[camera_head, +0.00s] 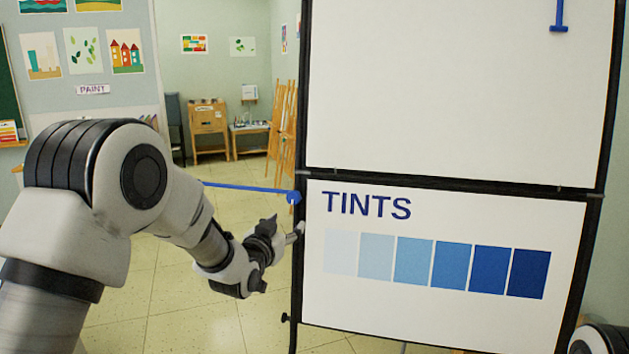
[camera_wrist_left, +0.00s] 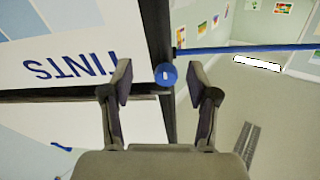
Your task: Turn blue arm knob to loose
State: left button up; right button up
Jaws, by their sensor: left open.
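The blue arm knob (camera_head: 294,197) sits on the left black upright of the board stand, at the end of a thin blue arm (camera_head: 243,187) that reaches out to the left. My left gripper (camera_head: 285,228) is open just below and close to the knob in the head view. In the left wrist view the round knob (camera_wrist_left: 166,75) lies between the two open fingertips (camera_wrist_left: 161,78), apart from both. I cannot tell how far ahead of the tips it is. No loose or tight marking is readable. My right gripper is not in view.
The stand holds a white "TINTS" board (camera_head: 450,215) with blue swatches below a blank white panel (camera_head: 455,80). A small black knob (camera_head: 285,317) sits lower on the upright. Wooden easels (camera_head: 282,125) stand behind. The tiled floor (camera_head: 150,300) left of the stand looks clear.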

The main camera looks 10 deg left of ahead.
aim_at(292, 199)
pick_arm(q)
notch_tip(292, 199, up, 5)
jog(key=s+p, duration=0.1)
jog(key=shift+t, duration=0.3)
jog(key=w, duration=0.2)
jog(key=w+p, duration=0.1)
jog(key=w, duration=0.2)
jog(key=w+f+p, duration=0.1)
jog(key=w, duration=0.1)
jog(key=shift+w+d+f, duration=0.1)
jog(key=shift+w+d, duration=0.05)
jog(key=shift+w, duration=0.05)
jog(key=shift+s+a+r, duration=0.2)
jog(key=shift+s, duration=0.15)
jog(key=shift+w+d+f, duration=0.1)
jog(key=shift+w, duration=0.1)
grip_shut()
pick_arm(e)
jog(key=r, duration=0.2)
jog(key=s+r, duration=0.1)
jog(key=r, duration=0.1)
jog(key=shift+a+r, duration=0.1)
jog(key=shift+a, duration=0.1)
